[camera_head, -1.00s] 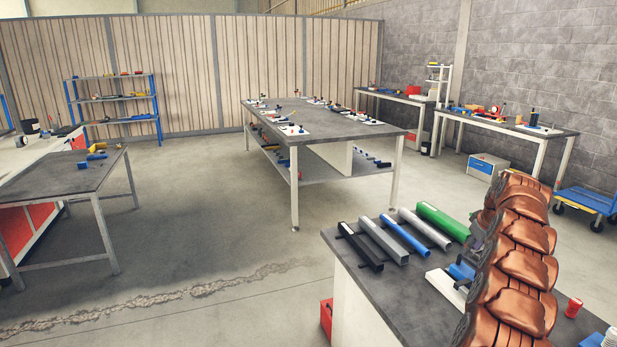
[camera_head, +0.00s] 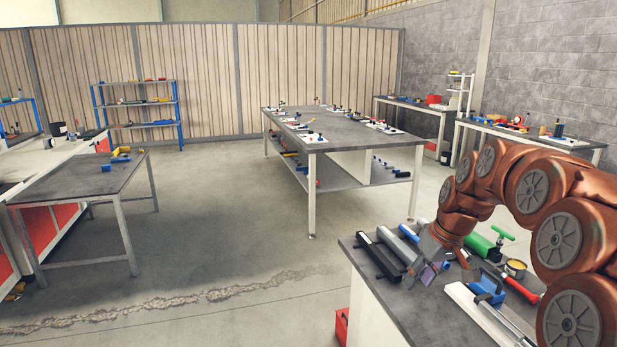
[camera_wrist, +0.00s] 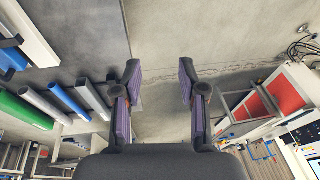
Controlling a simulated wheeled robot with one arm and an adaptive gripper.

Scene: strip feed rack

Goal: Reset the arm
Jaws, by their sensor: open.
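My gripper (camera_head: 437,268) is at the end of my copper-coloured arm, over the near right bench in the head view. In the wrist view my gripper (camera_wrist: 160,80) is open. Its two dark fingers with purple pads stand wide apart, with only floor and the bench edge seen between them. Nothing is held. The bench (camera_head: 400,297) carries a row of bars and tubes: a black bar (camera_head: 376,258), a grey one, a blue tube (camera_wrist: 68,102) and a green tube (camera_head: 479,247). My arm hides part of this row in the head view.
A large table (camera_head: 322,144) with many small parts stands mid-room. A smaller grey table (camera_head: 75,181) stands at left. A red box (camera_head: 341,325) sits on the floor beside the near bench. Open floor (camera_head: 230,235) lies between the tables.

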